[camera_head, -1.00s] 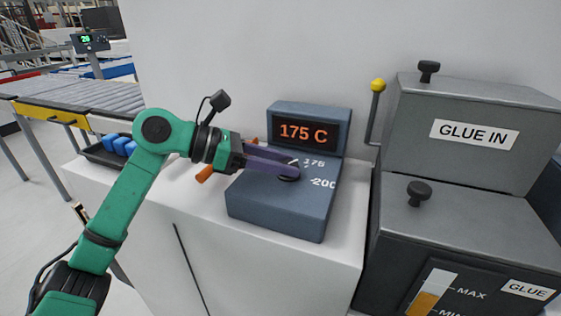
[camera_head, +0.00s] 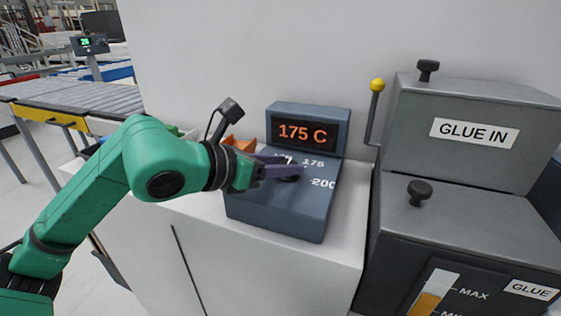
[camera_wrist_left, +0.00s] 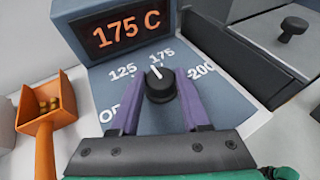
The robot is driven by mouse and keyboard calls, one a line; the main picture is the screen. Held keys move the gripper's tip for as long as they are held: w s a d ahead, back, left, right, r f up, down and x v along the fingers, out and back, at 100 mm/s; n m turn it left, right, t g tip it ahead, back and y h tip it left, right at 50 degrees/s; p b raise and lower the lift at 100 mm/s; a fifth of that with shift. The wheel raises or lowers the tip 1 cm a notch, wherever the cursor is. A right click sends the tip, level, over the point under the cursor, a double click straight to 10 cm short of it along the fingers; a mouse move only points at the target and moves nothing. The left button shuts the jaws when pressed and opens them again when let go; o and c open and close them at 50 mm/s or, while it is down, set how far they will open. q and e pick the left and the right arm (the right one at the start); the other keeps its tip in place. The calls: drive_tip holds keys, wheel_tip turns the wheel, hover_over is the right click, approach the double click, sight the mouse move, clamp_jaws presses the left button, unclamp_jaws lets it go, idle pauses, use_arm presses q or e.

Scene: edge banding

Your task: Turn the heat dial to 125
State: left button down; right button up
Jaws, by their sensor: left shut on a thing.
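The heat dial (camera_wrist_left: 160,86) is a round black knob with a white pointer line on the blue-grey control box (camera_head: 275,213). In the left wrist view the pointer is aimed between the 125 mark (camera_wrist_left: 122,71) and the 175 mark (camera_wrist_left: 162,56), closer to 175. The display (camera_head: 303,132) reads 175 C in orange. My left gripper (camera_head: 288,169) is shut on the dial, with one purple finger on each side of it in the left wrist view (camera_wrist_left: 161,92). In the head view the fingers hide most of the dial. My right gripper is not in view.
The grey glue machine (camera_head: 455,200) with black knobs and a yellow-tipped lever (camera_head: 376,88) stands to the right. An orange scoop (camera_wrist_left: 46,120) holding small brown pieces lies left of the control box. A roller conveyor (camera_head: 80,95) is at the back left.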

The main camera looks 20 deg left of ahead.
use_arm(q)
drive_tip(key=n+y, duration=0.1)
drive_tip(key=n+t+y+p, duration=0.1)
drive_tip(key=shift+s+d+r+n+y, duration=0.1)
drive_tip(key=shift+d+r+n+y, duration=0.05)
drive_tip(key=shift+d+n+y, duration=0.2)
drive_tip(key=shift+n+t+y, duration=0.5)
drive_tip(key=shift+n+y, duration=0.95)
drive_tip(key=shift+y, duration=0.6)
drive_tip(key=shift+f, duration=0.2)
drive_tip(key=shift+c, duration=1.9)
unclamp_jaws()
drive_tip(key=b+v, duration=0.1)
drive_tip(key=v, duration=1.3)
drive_tip(key=shift+s+r, duration=0.2)
drive_tip(key=shift+s, duration=0.05)
